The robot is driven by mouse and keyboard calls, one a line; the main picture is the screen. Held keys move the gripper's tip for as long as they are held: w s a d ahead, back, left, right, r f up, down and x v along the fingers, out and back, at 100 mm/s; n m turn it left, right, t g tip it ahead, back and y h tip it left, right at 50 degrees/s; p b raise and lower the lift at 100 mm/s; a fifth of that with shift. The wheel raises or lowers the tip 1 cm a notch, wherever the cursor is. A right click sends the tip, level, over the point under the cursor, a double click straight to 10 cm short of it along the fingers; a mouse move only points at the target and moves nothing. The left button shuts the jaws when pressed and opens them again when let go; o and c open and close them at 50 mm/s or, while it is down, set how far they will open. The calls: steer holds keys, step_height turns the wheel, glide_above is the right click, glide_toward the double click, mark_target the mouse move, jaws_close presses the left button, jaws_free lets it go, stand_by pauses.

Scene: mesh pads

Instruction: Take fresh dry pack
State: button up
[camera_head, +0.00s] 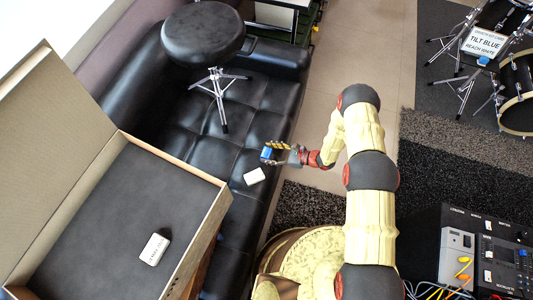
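My gripper (270,152) is over the black sofa, reaching in from the right. Blue and yellow show at its fingers; the view is too small to tell whether the blue is part of the gripper or a held thing. A small white pack (254,176) lies on the sofa seat just below and left of the gripper, apart from it. Another white pack (155,250) with dark printing, too small to read, lies in the open box at the lower left, with a dark piece at its top end.
The black sofa (190,145) holds a round black stool (203,32) on chrome legs. The open cardboard box (212,212) has a raised lid. A drum kit (515,78) stands upper right, and a mixer with cables (495,255) lower right. Floor (338,70) behind my arm is clear.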

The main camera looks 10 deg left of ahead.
steer(key=c, duration=0.8)
steer(key=shift+c, duration=0.2)
